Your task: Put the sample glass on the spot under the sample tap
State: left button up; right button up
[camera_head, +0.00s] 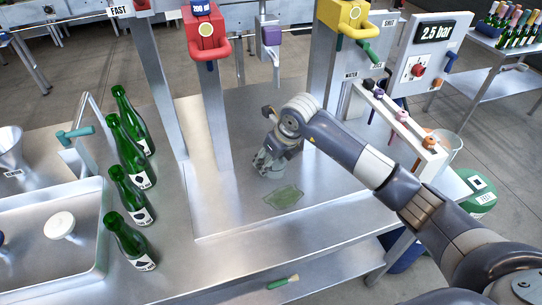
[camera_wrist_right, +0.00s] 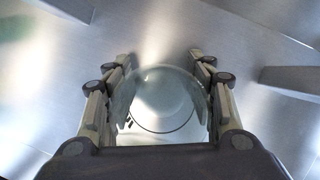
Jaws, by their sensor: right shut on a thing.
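In the head view the fingers mostly hide the glass. A tap with a teal handle (camera_head: 75,134) stands at the left; no label on it is readable. My left gripper is not in view.
Several green bottles (camera_head: 128,188) stand in a row at the left. A greenish wet-looking patch (camera_head: 284,197) lies on the worktop just in front of my right gripper. A red-headed post (camera_head: 207,90) stands behind it. The worktop's front right is clear.

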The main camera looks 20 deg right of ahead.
jog(key=shift+f, duration=0.2)
jog(key=o, duration=1.1)
jog(key=shift+r, duration=0.1)
jog(key=shift+r, duration=0.15)
jog(key=b+v, duration=0.2)
jog(key=v, duration=1)
